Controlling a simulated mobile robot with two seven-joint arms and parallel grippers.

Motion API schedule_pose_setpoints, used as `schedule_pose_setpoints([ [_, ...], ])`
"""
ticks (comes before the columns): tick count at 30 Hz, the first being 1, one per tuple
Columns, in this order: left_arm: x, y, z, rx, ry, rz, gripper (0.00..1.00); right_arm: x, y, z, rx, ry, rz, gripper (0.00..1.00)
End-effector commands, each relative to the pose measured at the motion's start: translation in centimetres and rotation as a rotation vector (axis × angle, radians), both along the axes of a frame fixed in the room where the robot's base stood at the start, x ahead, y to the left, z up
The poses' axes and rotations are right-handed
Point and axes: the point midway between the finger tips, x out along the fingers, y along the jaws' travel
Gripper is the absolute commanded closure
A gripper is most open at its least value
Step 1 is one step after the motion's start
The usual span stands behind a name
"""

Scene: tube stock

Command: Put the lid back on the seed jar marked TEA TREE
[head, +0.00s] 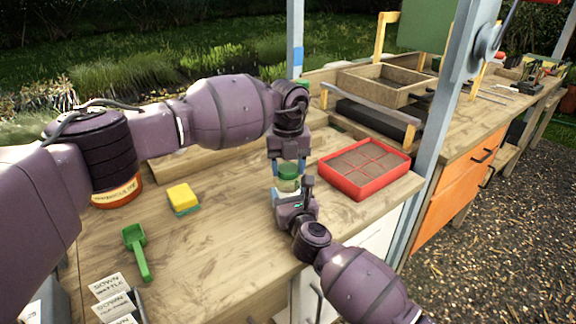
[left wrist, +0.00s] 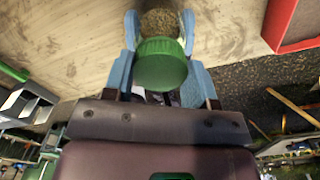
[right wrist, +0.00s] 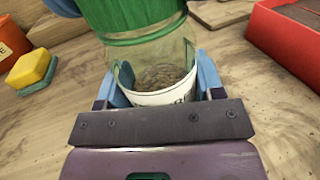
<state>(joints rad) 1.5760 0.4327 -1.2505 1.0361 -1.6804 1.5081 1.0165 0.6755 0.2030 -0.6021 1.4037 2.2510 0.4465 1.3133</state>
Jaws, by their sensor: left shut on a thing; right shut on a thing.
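The seed jar (head: 288,185) is clear glass with brown seeds inside and a white label; it also shows in the right wrist view (right wrist: 165,75). The label's lettering is mostly hidden, so I cannot read its name. My right gripper (right wrist: 158,90) is shut around the jar's lower part and holds it upright. The green lid (left wrist: 160,64) is between the blue fingers of my left gripper (left wrist: 160,50), which is shut on it from above. In the right wrist view the lid (right wrist: 130,18) is at the jar's mouth. I cannot tell whether it is seated.
A red tray of soil squares (head: 363,188) stands to the right of the jar. A yellow and green sponge (head: 183,198), a green scoop (head: 137,250), an orange tin (head: 118,196) and marker cards (head: 110,287) are to the left. The bench between them is clear.

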Motion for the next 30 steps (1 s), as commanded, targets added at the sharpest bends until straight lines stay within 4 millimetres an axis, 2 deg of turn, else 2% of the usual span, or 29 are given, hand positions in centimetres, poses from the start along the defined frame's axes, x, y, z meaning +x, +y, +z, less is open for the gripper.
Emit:
schedule_pose_setpoints([
  [30, 0.0, 0.0, -0.06, 0.0, 0.0, -1.449, 0.77, 0.01, -0.01, 0.01, 0.0, 0.0, 0.0, 1.0],
])
